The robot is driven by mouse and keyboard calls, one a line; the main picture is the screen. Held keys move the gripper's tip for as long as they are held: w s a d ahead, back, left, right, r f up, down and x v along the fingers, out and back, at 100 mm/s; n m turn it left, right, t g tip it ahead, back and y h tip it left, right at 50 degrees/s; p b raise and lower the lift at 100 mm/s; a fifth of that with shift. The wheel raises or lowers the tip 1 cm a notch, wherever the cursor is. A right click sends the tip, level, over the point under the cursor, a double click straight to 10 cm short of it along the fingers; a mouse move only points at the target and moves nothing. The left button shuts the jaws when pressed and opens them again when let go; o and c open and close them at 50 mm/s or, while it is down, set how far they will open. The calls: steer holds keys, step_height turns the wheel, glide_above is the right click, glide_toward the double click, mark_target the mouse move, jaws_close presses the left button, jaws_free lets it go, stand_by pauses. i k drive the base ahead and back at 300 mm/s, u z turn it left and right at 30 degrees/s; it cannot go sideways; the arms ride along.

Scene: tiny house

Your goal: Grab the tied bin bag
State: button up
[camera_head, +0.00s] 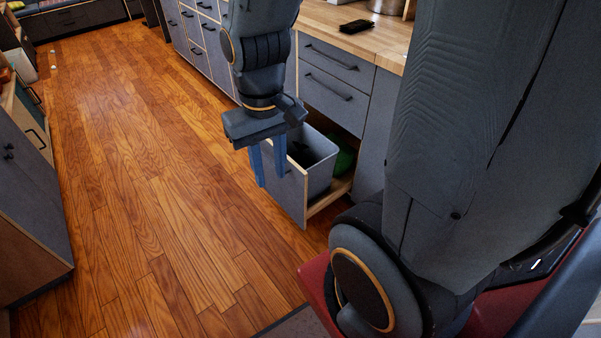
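My gripper (270,180) points down, with its two blue fingers apart and nothing visible between them. It appears in front of the pulled-out drawer, at the left side of the grey bin (322,170); its exact height and distance from the bin are hard to tell. The bin stands in the drawer. A dark shape (300,152) shows inside the bin, partly hidden behind my gripper; I cannot tell whether it is the tied bag. A green rounded thing (344,156) sits behind the bin in the drawer, partly hidden, and I cannot tell what it is.
The drawer front (289,192) sticks out from the grey cabinets over the wooden floor (150,180). A wooden counter (375,45) with a black flat object (357,26) is above. Cabinets (25,200) stand at the left. The floor between is clear.

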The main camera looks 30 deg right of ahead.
mark_target(302, 159)
steer(key=z, duration=0.9)
steer(key=i, duration=0.4)
steer(key=z, duration=0.35)
steer(key=k, duration=1.15)
steer(key=u, duration=0.45)
steer(key=i, duration=1.75)
steer(key=z, duration=0.7)
